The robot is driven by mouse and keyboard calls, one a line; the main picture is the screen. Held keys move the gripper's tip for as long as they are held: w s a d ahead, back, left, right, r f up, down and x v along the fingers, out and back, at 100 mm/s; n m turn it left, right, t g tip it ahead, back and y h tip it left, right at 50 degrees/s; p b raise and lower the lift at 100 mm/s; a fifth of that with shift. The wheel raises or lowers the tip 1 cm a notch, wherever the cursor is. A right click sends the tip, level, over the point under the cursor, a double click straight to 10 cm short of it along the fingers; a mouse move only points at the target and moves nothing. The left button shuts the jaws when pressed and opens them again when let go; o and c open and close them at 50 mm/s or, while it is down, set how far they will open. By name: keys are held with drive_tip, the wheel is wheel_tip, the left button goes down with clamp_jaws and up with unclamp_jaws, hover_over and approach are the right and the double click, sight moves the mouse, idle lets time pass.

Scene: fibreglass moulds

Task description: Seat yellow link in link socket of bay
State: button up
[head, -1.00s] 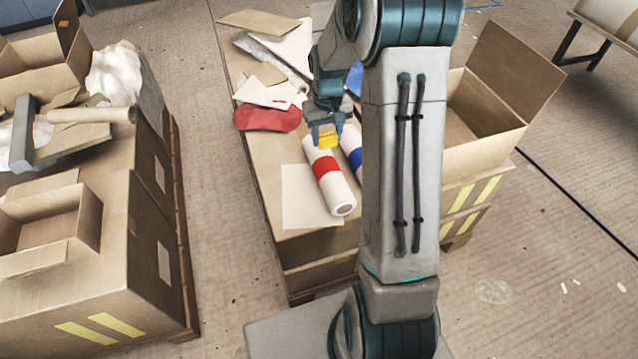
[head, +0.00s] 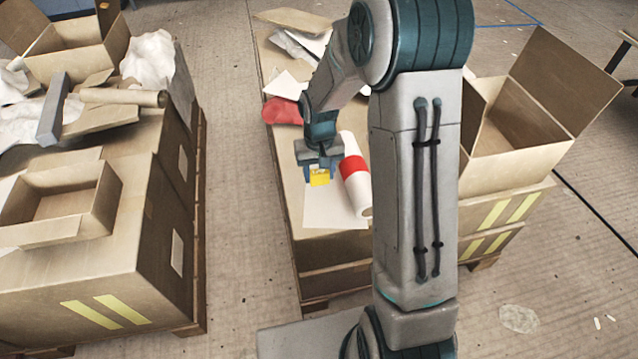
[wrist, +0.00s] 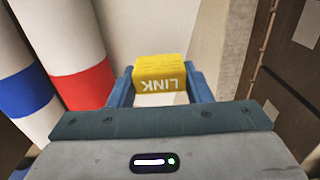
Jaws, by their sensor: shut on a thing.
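The yellow link (head: 320,177) is a small block held between the blue fingers of my gripper (head: 320,172). In the wrist view the yellow link (wrist: 161,80) shows the word LINK, upside down, and my gripper (wrist: 160,92) is shut on its two sides. A white patch shows just below the lettering. In the head view the link is above a white sheet (head: 336,207) on the cardboard-topped stack. I cannot tell the height of the gap. No bay or link socket can be made out in these views.
A white roll with a red band (head: 353,170) lies just right of my gripper. In the wrist view a blue-banded roll (wrist: 25,90) stands beyond it. A red cloth (head: 283,111) lies behind. An open box (head: 530,125) is at right; a carton stack (head: 110,240) is at left.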

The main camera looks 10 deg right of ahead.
sight(319, 182)
drive_tip(key=shift+f+b, duration=0.6)
drive_tip(key=shift+f, duration=1.35)
drive_tip(key=shift+f, duration=0.2)
drive_tip(key=o, duration=1)
drive_tip(key=shift+r, duration=0.15)
